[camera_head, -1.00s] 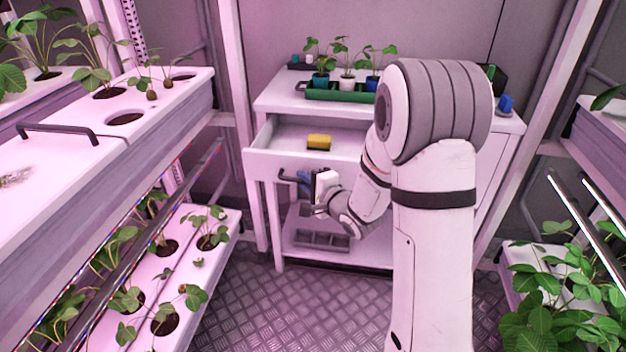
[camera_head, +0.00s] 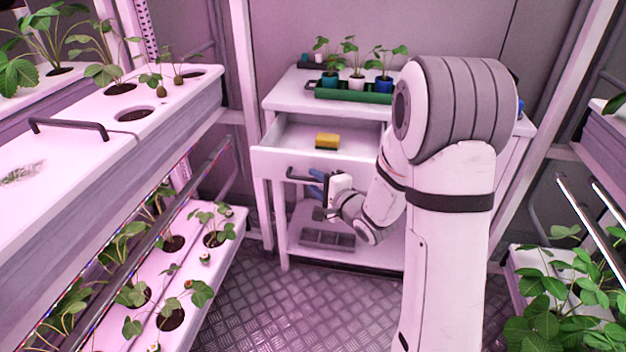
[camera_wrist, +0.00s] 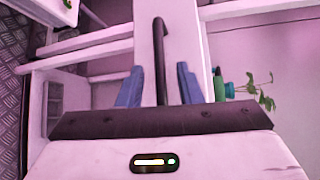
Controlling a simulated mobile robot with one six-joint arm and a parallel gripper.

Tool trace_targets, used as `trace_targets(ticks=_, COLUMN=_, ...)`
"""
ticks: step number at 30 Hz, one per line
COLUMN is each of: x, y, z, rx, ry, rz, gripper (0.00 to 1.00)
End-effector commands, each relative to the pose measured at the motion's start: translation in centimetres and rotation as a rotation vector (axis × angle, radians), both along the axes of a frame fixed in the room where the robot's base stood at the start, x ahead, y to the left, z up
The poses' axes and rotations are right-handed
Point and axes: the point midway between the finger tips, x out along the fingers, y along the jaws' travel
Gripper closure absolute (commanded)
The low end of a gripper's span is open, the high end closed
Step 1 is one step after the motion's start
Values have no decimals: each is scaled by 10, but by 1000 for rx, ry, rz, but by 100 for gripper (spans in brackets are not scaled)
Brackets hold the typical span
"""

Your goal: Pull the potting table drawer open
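The white potting table (camera_head: 275,100) stands at the back, and its drawer (camera_head: 300,160) is pulled out, its inside visible from above. A yellow sponge-like block (camera_head: 327,141) lies in the drawer. The dark bar handle (camera_head: 297,176) is on the drawer front; it also shows in the wrist view (camera_wrist: 160,50). My gripper (camera_head: 316,181) is at the handle, in front of the drawer. In the wrist view its blue fingers (camera_wrist: 159,84) stand apart on both sides of the handle, with gaps visible. The right part of the drawer is hidden behind my arm.
Potted seedlings stand in a green tray (camera_head: 345,94) on the tabletop. A dark tray (camera_head: 326,239) lies on the lower shelf. Plant racks (camera_head: 180,110) stand at left, with another rack (camera_head: 600,150) at right. Metal floor (camera_head: 290,300) between them is clear.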

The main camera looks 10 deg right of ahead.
Motion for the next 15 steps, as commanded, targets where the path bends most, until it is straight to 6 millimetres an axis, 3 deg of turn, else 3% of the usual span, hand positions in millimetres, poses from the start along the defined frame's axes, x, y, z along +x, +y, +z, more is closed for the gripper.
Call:
trace_targets(ticks=7, x=-37, y=-20, z=7, rx=0, ry=1, rz=-2, gripper=68)
trace_targets(ticks=15, x=-50, y=-27, z=8, rx=0, ry=0, rz=0, gripper=68)
